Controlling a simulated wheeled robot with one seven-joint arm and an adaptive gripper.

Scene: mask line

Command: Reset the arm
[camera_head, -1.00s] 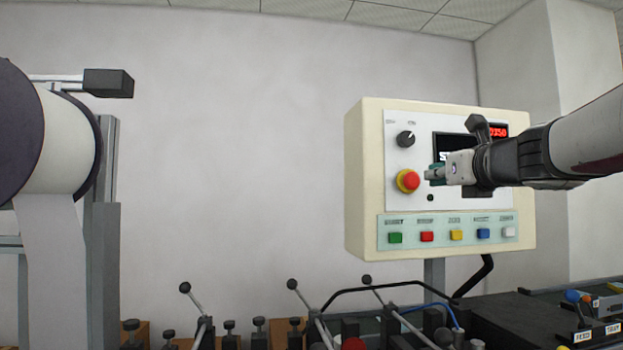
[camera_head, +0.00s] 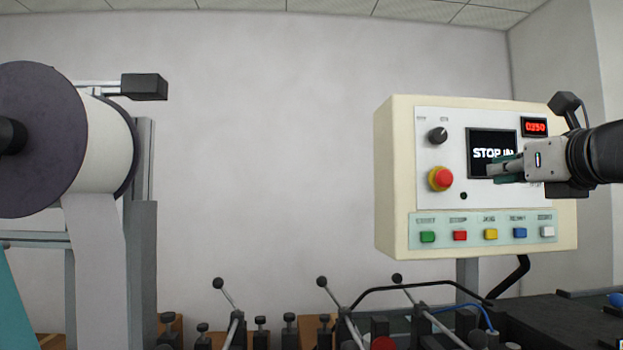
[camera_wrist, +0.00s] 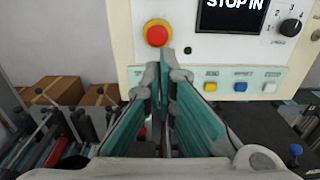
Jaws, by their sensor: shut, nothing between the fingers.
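My gripper (camera_head: 492,169) is in front of the right part of the control panel (camera_head: 393,178) in the head view, with my arm coming in from the right edge. Its fingers are shut and empty, and their tips overlap the lower part of the screen reading "STOP IN" (camera_head: 492,142). In the wrist view the teal-padded fingers (camera_wrist: 165,75) point toward the panel, close under the red emergency stop button (camera_wrist: 157,33). Whether the fingertips touch the panel cannot be told.
The panel has a dial (camera_head: 437,135) and a row of coloured buttons (camera_head: 491,233). A large white roll (camera_head: 105,150) stands at the left. Levers and knobs (camera_head: 322,282) line the bottom. Cardboard boxes (camera_wrist: 55,90) show in the wrist view. The wall area between roll and panel is clear.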

